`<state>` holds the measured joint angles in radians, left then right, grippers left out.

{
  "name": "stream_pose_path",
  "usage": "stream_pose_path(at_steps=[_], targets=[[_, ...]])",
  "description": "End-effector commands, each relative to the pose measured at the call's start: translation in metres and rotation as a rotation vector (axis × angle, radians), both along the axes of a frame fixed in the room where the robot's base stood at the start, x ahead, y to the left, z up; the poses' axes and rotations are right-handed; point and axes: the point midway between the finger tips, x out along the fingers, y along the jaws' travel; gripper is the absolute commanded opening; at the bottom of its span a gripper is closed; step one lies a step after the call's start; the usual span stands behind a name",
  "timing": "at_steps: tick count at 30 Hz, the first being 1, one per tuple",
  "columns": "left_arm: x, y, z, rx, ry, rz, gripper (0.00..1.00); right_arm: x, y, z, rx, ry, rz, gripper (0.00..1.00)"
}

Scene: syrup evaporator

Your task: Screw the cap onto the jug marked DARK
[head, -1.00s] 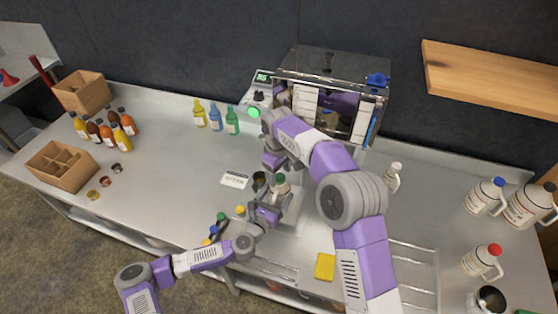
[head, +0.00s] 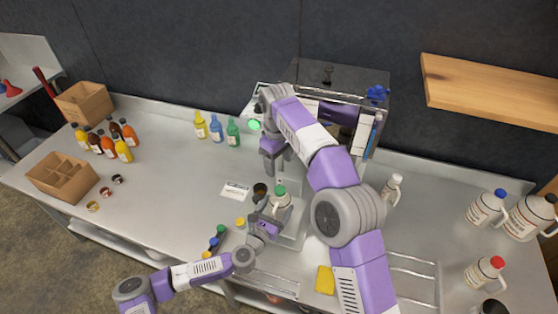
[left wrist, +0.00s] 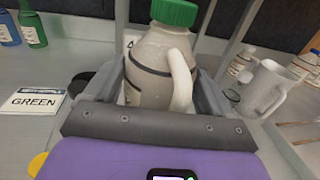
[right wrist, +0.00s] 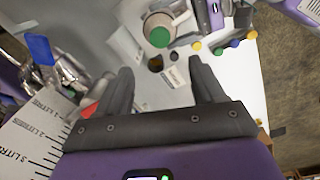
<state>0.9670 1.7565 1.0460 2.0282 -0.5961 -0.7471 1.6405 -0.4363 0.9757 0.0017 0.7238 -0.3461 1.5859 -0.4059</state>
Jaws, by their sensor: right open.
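A pale jug (head: 284,203) with a brown-tinged body stands upright on the bench below the metal machine. A green cap (head: 280,190) sits on its mouth; the left wrist view shows the cap (left wrist: 174,12) level on top. I cannot read a DARK mark on the jug. My left gripper (head: 270,218) has its fingers on both sides of the jug's body (left wrist: 150,65), with the handle towards the right. My right gripper (head: 272,165) is open and empty, above and behind the jug. The right wrist view shows the cap (right wrist: 159,37) beyond its spread fingers.
A card reading GREEN (left wrist: 33,101) lies left of the jug, near a dark round cup (head: 260,189). Loose coloured caps (head: 240,222) lie at the front edge. Colored bottles (head: 216,128) stand behind. Capped jugs (head: 484,208) stand right. A yellow sponge (head: 325,280) lies in front.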

Motion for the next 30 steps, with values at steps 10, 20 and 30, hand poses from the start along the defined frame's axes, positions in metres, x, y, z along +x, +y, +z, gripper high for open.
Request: stream_pose_path(at_steps=[10, 20, 30], targets=[[-0.001, 0.001, 0.000, 0.000, 0.000, 0.000, 1.00, 0.000, 0.000, 0.000, 0.000, 0.000, 0.000, 0.68], [-0.041, 0.022, 0.000, -0.001, 0.000, 0.002, 1.00, 0.000, 0.000, 0.001, 0.000, 0.000, 0.000, 0.68], [-0.067, 0.035, 0.000, 0.001, 0.000, 0.001, 1.00, 0.000, 0.000, 0.001, 0.000, 0.000, 0.000, 0.68]])
